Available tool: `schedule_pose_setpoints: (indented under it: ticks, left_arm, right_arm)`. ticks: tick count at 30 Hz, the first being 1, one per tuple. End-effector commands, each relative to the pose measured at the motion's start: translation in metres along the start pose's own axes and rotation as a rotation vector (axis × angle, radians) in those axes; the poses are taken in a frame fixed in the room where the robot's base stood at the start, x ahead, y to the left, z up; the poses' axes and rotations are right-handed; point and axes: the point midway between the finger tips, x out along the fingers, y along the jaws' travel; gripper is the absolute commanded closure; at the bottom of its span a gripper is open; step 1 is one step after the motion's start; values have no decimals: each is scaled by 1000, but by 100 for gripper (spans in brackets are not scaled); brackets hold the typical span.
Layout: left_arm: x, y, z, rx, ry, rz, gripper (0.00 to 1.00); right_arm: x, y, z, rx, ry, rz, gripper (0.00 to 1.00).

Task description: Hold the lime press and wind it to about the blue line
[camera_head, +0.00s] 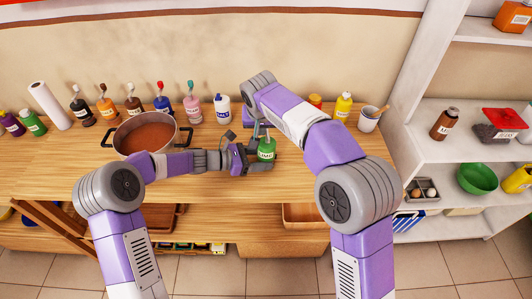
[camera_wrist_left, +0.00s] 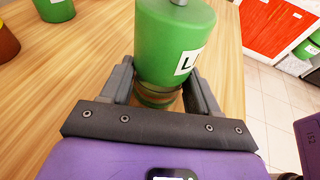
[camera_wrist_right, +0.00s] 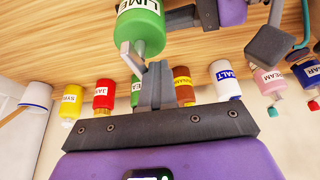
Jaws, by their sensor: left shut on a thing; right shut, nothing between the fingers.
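The lime press (camera_head: 266,150) is a green bottle labelled LIME, upright near the front of the wooden counter. My left gripper (camera_head: 262,166) is shut around its narrower lower part, as the left wrist view (camera_wrist_left: 160,92) shows. The label and a grey stem at its top also show in the right wrist view (camera_wrist_right: 140,28). My right gripper (camera_wrist_right: 158,85) is shut and empty just above the press, its fingertips close beside a light grey lever (camera_wrist_right: 132,60) on top. I cannot tell whether they touch. I cannot make out a blue line.
A pot of brown liquid (camera_head: 146,136) stands left of the press. Several labelled bottles, including a white salt bottle (camera_head: 222,109), line the wall behind. A white cup (camera_head: 369,119) stands at the counter's right end. White shelves (camera_head: 455,150) rise to the right.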

Motion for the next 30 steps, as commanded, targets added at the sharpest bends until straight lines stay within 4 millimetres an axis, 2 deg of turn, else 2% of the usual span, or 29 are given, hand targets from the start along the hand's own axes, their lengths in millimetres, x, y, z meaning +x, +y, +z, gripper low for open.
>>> schedule_pose_setpoints:
  ticks: [4, 30]
  left_arm:
    - [-1, 1, 1, 1, -2, 1, 71]
    - [-1, 1, 0, 0, 0, 2, 71]
  right_arm:
    - [2, 7, -2, 4, 1, 6, 100]
    - [2, 12, -4, 3, 1, 6, 100]
